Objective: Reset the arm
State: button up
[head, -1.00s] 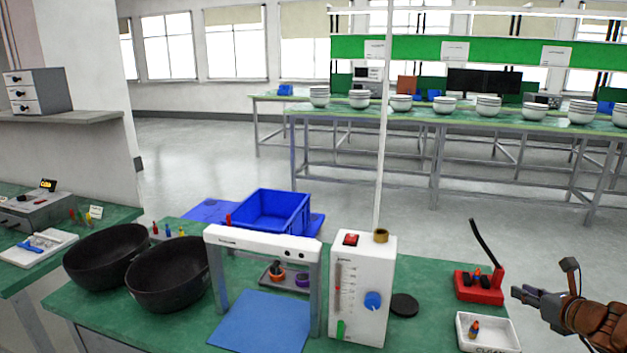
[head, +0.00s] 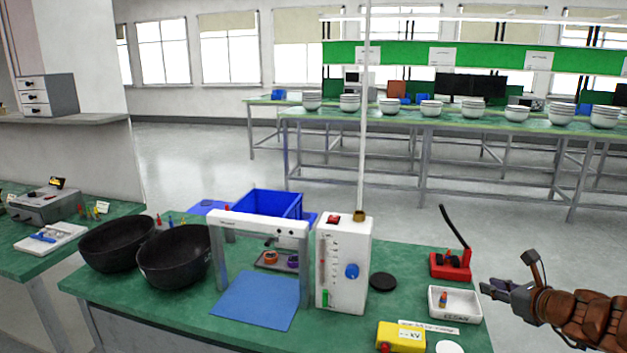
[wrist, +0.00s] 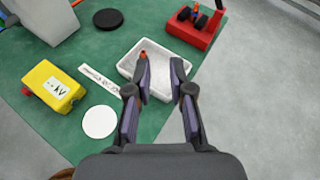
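My arm reaches in from the right edge of the head view, and my gripper (head: 492,290) points left, near the right edge of the green bench (head: 230,320). In the wrist view my gripper (wrist: 160,75) has its two fingers apart with nothing between them. A white tray (wrist: 128,68) lies below and beyond the fingertips, partly hidden by them. A small orange-tipped item lies in the tray, and in the head view it shows orange and blue (head: 443,299).
A red stand (head: 450,265) with a black upright, a yellow box (head: 400,337), a white disc (wrist: 100,122) and a black disc (head: 383,282) are near the tray. A white flow-meter box (head: 343,290) with a tall pole stands left. Open floor (wrist: 270,110) lies right of the bench.

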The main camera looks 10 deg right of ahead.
jog(key=a+r+n+g+y+p, duration=0.1)
jog(key=a+r+n+g+y, duration=0.15)
jog(key=a+n, duration=0.6)
jog(key=a+r+n+g+y+p, duration=0.1)
jog(key=a+r+n+y, duration=0.15)
jog(key=a, duration=1.05)
jog(key=s+a+n+g+p, duration=0.2)
jog(key=s+a+n+g, duration=0.3)
jog(key=s+a+n, duration=0.55)
jog(key=s+a+f+n+g+h+p, duration=0.15)
jog(key=s+a+n+g, duration=0.3)
jog(key=s, duration=0.55)
jog(key=s+d+n+g+h+p, duration=0.2)
jog(key=s+d+n+h, duration=0.3)
jog(key=s, duration=0.6)
jog(key=shift+s+d+r+n, duration=0.3)
jog(key=shift+r+n, duration=0.1)
jog(key=shift+n, duration=0.6)
